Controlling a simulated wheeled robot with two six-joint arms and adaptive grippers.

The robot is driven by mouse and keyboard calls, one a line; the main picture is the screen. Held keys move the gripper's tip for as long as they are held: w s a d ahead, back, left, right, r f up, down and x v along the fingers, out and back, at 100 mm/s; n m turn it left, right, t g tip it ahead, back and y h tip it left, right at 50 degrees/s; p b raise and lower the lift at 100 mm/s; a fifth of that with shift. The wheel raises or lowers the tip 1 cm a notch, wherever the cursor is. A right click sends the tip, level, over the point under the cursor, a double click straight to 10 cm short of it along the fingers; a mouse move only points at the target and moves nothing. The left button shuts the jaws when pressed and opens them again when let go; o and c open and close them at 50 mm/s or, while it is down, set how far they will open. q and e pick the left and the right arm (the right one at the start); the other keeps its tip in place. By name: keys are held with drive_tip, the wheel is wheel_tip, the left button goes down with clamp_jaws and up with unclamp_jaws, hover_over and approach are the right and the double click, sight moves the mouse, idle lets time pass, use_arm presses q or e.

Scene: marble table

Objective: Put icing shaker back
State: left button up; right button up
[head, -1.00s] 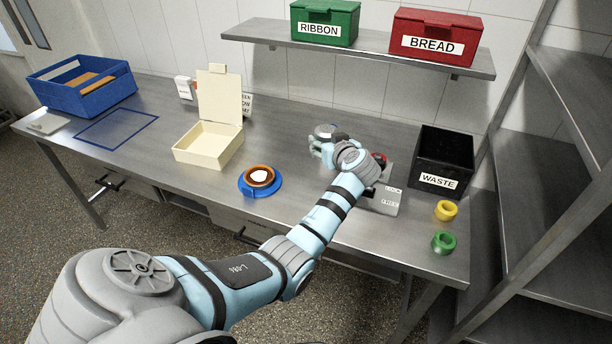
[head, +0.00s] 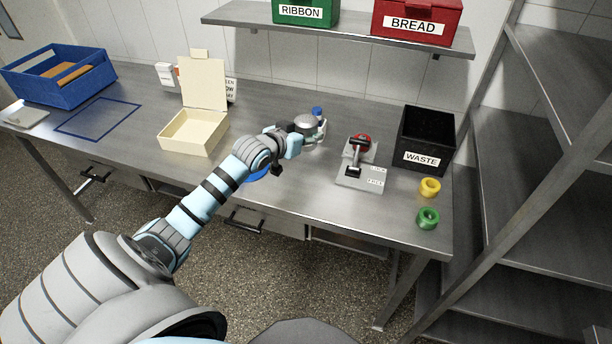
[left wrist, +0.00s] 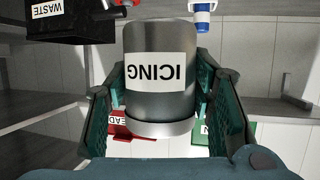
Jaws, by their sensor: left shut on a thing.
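The icing shaker (head: 305,124) is a grey metal cylinder. It stands out large in the left wrist view (left wrist: 160,85), with its ICING label upside down in that picture. My left gripper (head: 308,136) has its green fingers on either side of the shaker and is shut on it. In the head view the wrist and fingers cover part of the shaker. I cannot tell whether its base touches the table. My right gripper is not in view.
A blue-capped item (head: 317,111) is close behind the shaker. A lever device (head: 362,180) and the black WASTE bin (head: 425,140) stand to the right, with yellow (head: 430,187) and green (head: 427,218) rings. My arm mostly hides a blue plate (head: 258,174). An open cream box (head: 193,132) stands left.

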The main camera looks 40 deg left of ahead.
use_arm(q)
wheel_tip(320, 180, down, 16)
drive_tip(key=b, duration=0.4)
drive_tip(key=shift+f+b, duration=0.2)
drive_tip(key=shift+b, duration=0.1)
drive_tip(key=shift+r, duration=0.1)
drive_tip(key=o, duration=1.4)
drive_tip(key=shift+f, duration=0.25)
drive_tip(key=p+v, duration=0.3)
drive_tip(key=v, duration=0.1)
drive_tip(key=p+v, duration=0.6)
drive_tip(key=v, duration=0.1)
drive_tip(key=shift+s+d+r, duration=0.2)
drive_tip(key=shift+r, duration=0.2)
drive_tip(key=s, duration=0.3)
drive_tip(key=shift+d, duration=0.2)
